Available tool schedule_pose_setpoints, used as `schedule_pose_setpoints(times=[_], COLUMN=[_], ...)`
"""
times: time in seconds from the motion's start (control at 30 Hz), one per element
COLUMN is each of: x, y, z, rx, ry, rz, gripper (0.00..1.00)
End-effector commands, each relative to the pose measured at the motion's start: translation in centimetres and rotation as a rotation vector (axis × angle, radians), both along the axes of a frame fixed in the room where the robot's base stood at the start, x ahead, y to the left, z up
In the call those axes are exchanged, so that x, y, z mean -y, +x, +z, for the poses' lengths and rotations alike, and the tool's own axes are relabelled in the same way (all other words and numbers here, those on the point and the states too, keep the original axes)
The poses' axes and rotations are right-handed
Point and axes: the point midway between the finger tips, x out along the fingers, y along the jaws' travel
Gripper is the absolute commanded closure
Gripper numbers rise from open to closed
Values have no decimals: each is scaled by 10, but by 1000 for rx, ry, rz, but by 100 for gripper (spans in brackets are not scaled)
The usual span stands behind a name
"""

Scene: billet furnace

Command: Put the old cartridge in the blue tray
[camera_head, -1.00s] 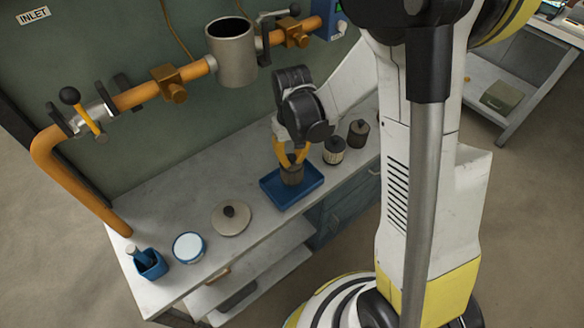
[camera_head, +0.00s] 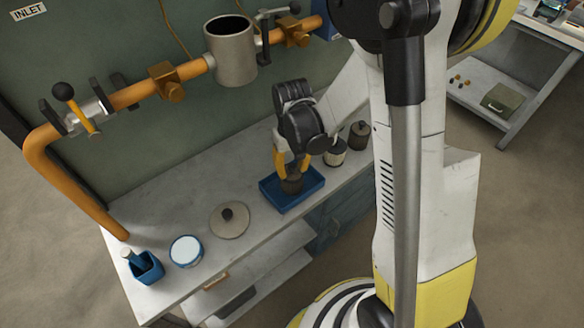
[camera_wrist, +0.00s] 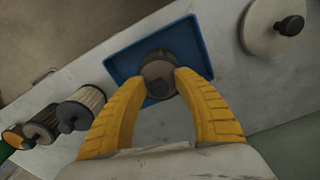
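The old cartridge (camera_head: 291,184), a dark brownish cylinder, stands in the blue tray (camera_head: 310,191) on the bench. In the wrist view the cartridge (camera_wrist: 159,80) shows its round top, inside the tray (camera_wrist: 122,68). My gripper (camera_head: 291,174) is just above the tray with its yellow fingers spread on either side of the cartridge. In the wrist view my gripper's fingertips (camera_wrist: 160,76) flank the cartridge's top; whether they still touch its sides is hard to tell.
Pleated cartridges (camera_head: 335,154) stand right of the tray. A round lid with a knob (camera_head: 230,220), a white-topped round tin (camera_head: 187,251) and a blue holder (camera_head: 149,268) stand to the left. An orange pipe with a grey housing (camera_head: 231,55) runs above the bench.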

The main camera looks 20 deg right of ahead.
Motion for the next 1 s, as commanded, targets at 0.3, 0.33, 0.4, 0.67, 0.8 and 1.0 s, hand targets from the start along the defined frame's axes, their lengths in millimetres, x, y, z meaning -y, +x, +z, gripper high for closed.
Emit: schedule_pose_setpoints(times=[0.3,0.33,0.4,0.67,0.8,1.0], x=[0,0,0,0,0,0], y=[-1,-1,-1,0,-3,-28], z=[53,61,77,117,130,180], rx=[0,0,0,0,14,143], ry=[0,0,0,0,0,0], rz=[0,0,0,0,-1,-11], gripper=[64,64,64,64,64,64])
